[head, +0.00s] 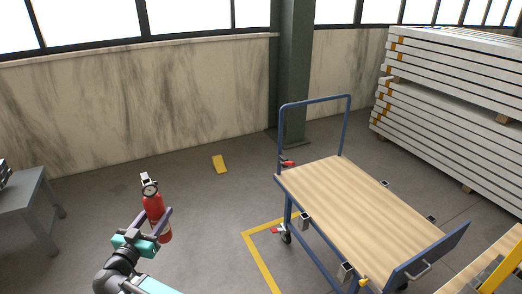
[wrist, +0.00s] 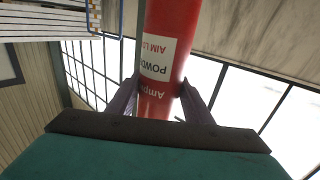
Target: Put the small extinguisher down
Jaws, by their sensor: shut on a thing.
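The small extinguisher (head: 154,207) is a red cylinder with a pale label and a gauge and valve on top. It is in the lower left of the head view, roughly upright. My gripper (head: 163,224) is shut on its body, with one finger on each side. In the wrist view the red body of the extinguisher (wrist: 168,75) with its white label stands between the two fingers of my gripper (wrist: 160,100). The bottom of the extinguisher is partly hidden by my gripper in the head view.
A flat cart (head: 350,195) with a wooden deck and blue handle stands at the centre right. A grey table (head: 30,190) is at the left edge. Stacked white panels (head: 450,90) fill the right. Yellow tape (head: 262,262) marks the floor beside the cart.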

